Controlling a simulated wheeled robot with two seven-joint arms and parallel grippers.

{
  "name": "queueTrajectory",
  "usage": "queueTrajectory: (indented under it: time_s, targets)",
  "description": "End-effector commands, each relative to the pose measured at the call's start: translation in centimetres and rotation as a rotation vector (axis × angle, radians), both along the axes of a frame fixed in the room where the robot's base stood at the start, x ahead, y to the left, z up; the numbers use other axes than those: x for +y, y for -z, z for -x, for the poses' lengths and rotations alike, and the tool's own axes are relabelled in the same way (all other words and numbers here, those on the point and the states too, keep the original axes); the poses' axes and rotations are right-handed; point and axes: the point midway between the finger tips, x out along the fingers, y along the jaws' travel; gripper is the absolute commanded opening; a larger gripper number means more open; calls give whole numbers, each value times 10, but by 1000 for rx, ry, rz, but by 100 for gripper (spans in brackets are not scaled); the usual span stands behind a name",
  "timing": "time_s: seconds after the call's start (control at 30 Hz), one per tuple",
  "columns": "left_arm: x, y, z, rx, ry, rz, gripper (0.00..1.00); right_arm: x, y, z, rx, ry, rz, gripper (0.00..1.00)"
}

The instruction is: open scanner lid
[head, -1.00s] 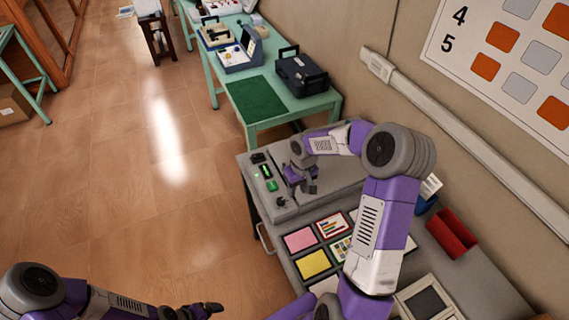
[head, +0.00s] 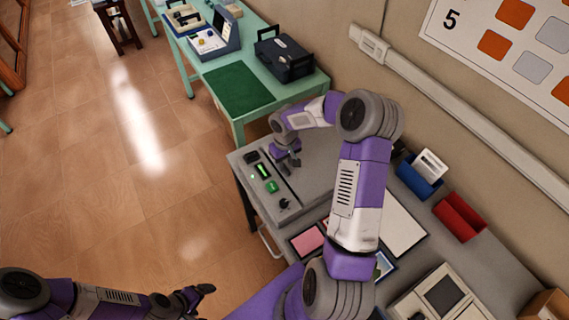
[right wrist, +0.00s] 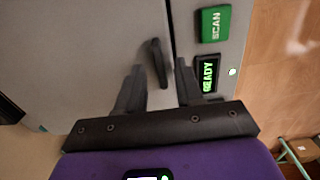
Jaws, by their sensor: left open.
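The scanner is a flat grey box on the grey table, with its grey lid (head: 312,178) lying flat. Its side panel has a lit READY display (right wrist: 207,74) and a green SCAN button (right wrist: 214,24). In the head view the green button (head: 271,186) is also visible. My right gripper (head: 289,161) is low over the lid, beside the panel. In the right wrist view its two fingers (right wrist: 159,88) are apart, with a small black handle (right wrist: 157,60) on the lid just beyond and between them. My left gripper (head: 200,297) is open and empty over the floor.
A blue bin (head: 419,180) and a red bin (head: 460,217) stand by the wall. Coloured cards (head: 307,241) and a beige device (head: 440,298) lie nearer on the table. A green table (head: 232,112) with a dark toolbox (head: 286,57) stands beyond.

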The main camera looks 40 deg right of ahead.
Motion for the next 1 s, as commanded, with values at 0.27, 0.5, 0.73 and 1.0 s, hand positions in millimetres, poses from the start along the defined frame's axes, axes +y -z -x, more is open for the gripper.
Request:
queueTrajectory:
  time_s: [0.27,0.5,0.73,1.0]
  targets:
    - [0,1,0,-1,0,0,89,0,12,0,-1,0,0,36]
    - [0,1,0,-1,0,0,89,0,11,0,-1,0,0,21]
    - [0,1,0,-1,0,0,89,0,11,0,-1,-1,0,0]
    - [0,1,0,-1,0,0,89,0,11,0,0,-1,0,0]
